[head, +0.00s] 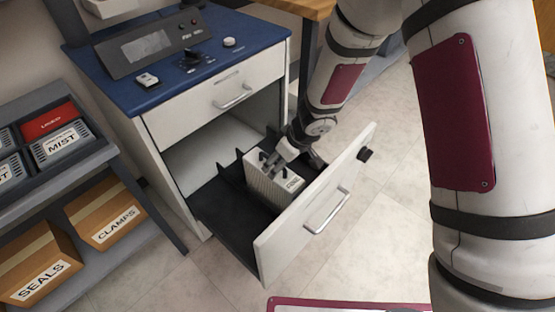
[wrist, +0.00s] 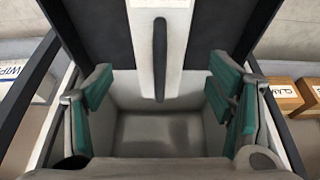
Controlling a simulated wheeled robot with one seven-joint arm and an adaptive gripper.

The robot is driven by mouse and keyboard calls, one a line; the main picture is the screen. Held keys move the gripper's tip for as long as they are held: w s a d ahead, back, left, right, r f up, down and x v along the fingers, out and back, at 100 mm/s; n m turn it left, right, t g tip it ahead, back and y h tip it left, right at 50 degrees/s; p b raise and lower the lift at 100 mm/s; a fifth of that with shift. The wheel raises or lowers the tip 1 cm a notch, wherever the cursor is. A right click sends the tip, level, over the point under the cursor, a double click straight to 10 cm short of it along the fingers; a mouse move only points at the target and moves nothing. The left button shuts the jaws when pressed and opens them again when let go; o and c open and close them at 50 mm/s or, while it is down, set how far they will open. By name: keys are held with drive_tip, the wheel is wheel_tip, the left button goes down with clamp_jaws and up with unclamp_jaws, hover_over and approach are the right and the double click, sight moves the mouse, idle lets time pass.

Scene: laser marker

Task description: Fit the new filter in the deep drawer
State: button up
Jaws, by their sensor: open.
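The deep drawer (head: 235,235) is pulled out of the cabinet, with dark dividers inside. A white ribbed filter (head: 270,184) stands in it, with dark handle parts on top and a label too small to read. I cannot tell whether it is the new one. My gripper (head: 279,158) is at the filter's top, partly hidden by my arm. In the wrist view my gripper (wrist: 162,112) is open, its green pads wide apart. A white strip with a dark slot-like bar (wrist: 160,60), apparently the filter's top, lies ahead between the fingers, with no contact visible.
The drawer front (head: 315,212) has a metal handle and a dark latch. A closed drawer (head: 215,100) is above, under a blue top (head: 170,92) with a control panel. A shelf (head: 95,160) with bins and cardboard boxes stands left. The floor right is clear.

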drive_tip(key=shift+p+v, duration=0.8)
drive_tip(key=shift+v, duration=0.7)
drive_tip(key=d+r+m+t+h, duration=0.3)
drive_tip(key=d+r+m+h, duration=0.25)
drive_tip(key=d+r, duration=1.3)
drive_tip(key=s+d+r+m+g+h, duration=0.1)
drive_tip(key=s+d+r+m+h, duration=0.15)
drive_tip(key=s+d+r, duration=0.5)
drive_tip(key=s+a+r+m+g+y, duration=0.1)
drive_tip(key=s+a+g+y, duration=0.1)
drive_tip(key=s, duration=1.1)
drive_tip(key=s+a+r+m+g+y, duration=0.1)
drive_tip(key=s+a+r+g+y, duration=0.1)
drive_tip(key=s, duration=1.2)
drive_tip(key=shift+s+a+r, duration=0.2)
drive_tip(key=shift+s+a, duration=0.15)
drive_tip(key=shift+a, duration=0.25)
